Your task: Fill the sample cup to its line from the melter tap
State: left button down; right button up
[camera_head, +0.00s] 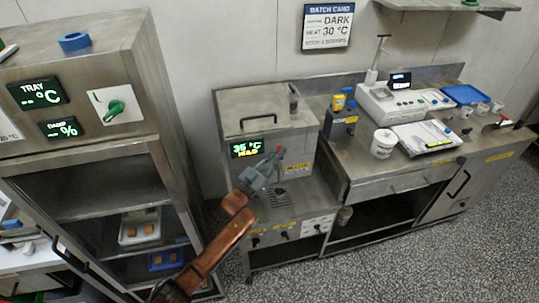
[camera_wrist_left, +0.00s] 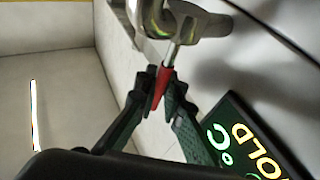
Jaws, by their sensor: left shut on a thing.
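The melter (camera_head: 265,112) is a steel box with a lid and a display (camera_head: 247,148) reading 35 °C. My left gripper (camera_head: 272,164) is at the melter's front, beside the display. In the left wrist view its green fingers (camera_wrist_left: 164,88) are closed around the red lever (camera_wrist_left: 162,85) of the metal tap (camera_wrist_left: 186,22). The red lever also shows in the head view (camera_head: 280,150). A drip grate (camera_head: 279,195) lies below the tap. I cannot make out a sample cup under the tap; my gripper and arm hide part of that spot. My right gripper is not in view.
A steel rack (camera_head: 108,165) with trays stands close on the left. On the right counter are a white tub (camera_head: 383,143), a scale (camera_head: 402,103), a blue tray (camera_head: 464,94) and small white cups (camera_head: 481,108). A batch card (camera_head: 328,26) hangs on the wall.

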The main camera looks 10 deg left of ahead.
pick_arm(q)
jog(key=shift+f, duration=0.1)
jog(key=c, duration=2)
grip_release()
jog(key=v, duration=0.7)
jog(key=shift+s+a, duration=0.15)
jog(key=shift+s, duration=0.1)
jog(key=shift+s+f, duration=0.1)
